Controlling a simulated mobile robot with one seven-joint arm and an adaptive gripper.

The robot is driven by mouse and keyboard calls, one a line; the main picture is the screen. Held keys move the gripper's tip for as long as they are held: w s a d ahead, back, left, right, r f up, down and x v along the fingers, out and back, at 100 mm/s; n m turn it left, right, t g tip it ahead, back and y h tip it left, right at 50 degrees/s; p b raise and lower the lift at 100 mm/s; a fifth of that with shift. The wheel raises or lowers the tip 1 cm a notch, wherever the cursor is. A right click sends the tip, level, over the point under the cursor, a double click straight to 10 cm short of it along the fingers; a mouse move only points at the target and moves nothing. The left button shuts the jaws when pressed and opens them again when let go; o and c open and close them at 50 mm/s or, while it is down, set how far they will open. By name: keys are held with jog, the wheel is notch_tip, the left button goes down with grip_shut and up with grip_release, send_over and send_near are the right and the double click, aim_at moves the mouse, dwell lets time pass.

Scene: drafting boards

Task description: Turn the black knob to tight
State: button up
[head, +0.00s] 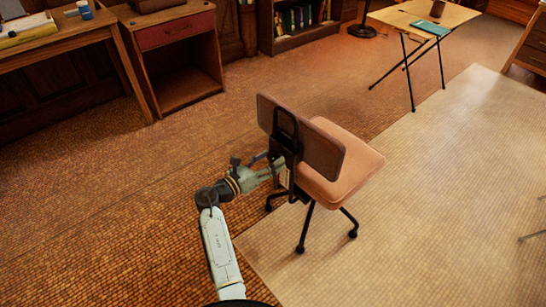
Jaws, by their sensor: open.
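A swivel chair with a pinkish-brown seat (348,172) and backrest (322,152) stands at the centre of the head view, its back toward my arm. A black bracket (286,128) runs down behind the backrest. The black knob cannot be told apart from the dark bracket parts, and my gripper may hide it. My gripper (279,170) is open, low behind the backrest and close to the bracket. I cannot tell whether it touches the chair. A small pale tag or plate (287,180) seems to show beside the fingers.
The chair's black legs (304,228) spread near the edge of a pale rug (440,190). A wooden desk (60,38) and a cabinet with a red drawer (176,30) stand at the upper left. A folding table (410,14) stands at the upper right. The brown floor at left is clear.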

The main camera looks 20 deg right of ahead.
jog(key=shift+w+d, duration=0.25)
jog(key=shift+d, duration=0.4)
jog(key=shift+c, duration=0.3)
jog(key=c, duration=1.1)
